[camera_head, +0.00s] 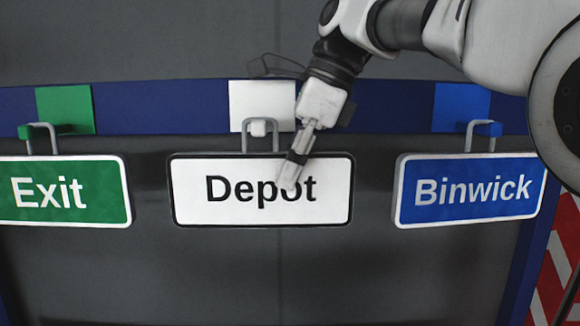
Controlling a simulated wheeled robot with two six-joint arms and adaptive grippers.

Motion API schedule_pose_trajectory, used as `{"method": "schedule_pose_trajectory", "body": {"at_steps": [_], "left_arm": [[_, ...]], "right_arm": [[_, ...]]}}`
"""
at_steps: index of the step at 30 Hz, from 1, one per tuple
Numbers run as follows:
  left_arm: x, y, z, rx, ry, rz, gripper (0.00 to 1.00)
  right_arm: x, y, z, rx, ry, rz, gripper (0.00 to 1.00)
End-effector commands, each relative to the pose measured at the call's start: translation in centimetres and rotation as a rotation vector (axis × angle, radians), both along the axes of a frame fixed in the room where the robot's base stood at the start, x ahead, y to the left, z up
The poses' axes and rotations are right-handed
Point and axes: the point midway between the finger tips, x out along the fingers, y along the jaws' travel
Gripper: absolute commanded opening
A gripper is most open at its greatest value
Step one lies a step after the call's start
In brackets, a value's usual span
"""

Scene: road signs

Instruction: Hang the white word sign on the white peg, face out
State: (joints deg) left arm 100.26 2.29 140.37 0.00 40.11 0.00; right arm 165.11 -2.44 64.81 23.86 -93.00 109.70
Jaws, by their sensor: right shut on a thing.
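The white word sign (228,210) reads "Depot" in black, faces me and is upright and nearly level. Its grey wire loop (245,140) rises from the top edge and appears to be around the white peg (259,128); I cannot tell whether it bears on the peg. The peg stands out from a white plate (250,98) on the blue rail. My right gripper (297,165) comes down from the upper right. It is shut on the sign at the top edge, right of the loop, and its fingers hide part of the "o". My left gripper is not in view.
A green "Exit" sign (90,192) hangs by its loop on a green peg at left. A blue "Binwick" sign (450,215) hangs on a blue peg at right, close to my right arm. The blue rail (170,105) runs across behind.

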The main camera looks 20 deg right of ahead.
Motion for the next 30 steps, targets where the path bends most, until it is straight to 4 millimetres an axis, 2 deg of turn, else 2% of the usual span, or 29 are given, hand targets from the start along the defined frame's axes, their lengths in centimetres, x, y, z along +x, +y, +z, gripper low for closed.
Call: {"method": "schedule_pose_trajectory", "body": {"at_steps": [1, 3, 4, 14, 24, 30], "left_arm": [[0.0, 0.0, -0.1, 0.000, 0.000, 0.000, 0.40], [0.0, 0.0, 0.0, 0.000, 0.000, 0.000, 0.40], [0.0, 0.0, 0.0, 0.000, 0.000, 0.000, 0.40], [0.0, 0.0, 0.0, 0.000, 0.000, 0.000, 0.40], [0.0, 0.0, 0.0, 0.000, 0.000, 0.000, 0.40], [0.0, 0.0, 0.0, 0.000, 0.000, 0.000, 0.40]], "right_arm": [[0.0, 0.0, 0.0, 0.001, -0.002, 0.001, 0.19], [0.0, 0.0, 0.0, 0.001, -0.001, 0.000, 0.44], [0.0, 0.0, 0.0, 0.001, -0.001, 0.000, 0.45], [0.0, -0.2, 0.3, 0.000, 0.001, 0.000, 0.45], [-0.6, -2.3, 5.9, 0.001, -0.003, 0.000, 0.45], [-0.8, -2.8, 6.9, 0.000, 0.000, 0.000, 0.45]]}}
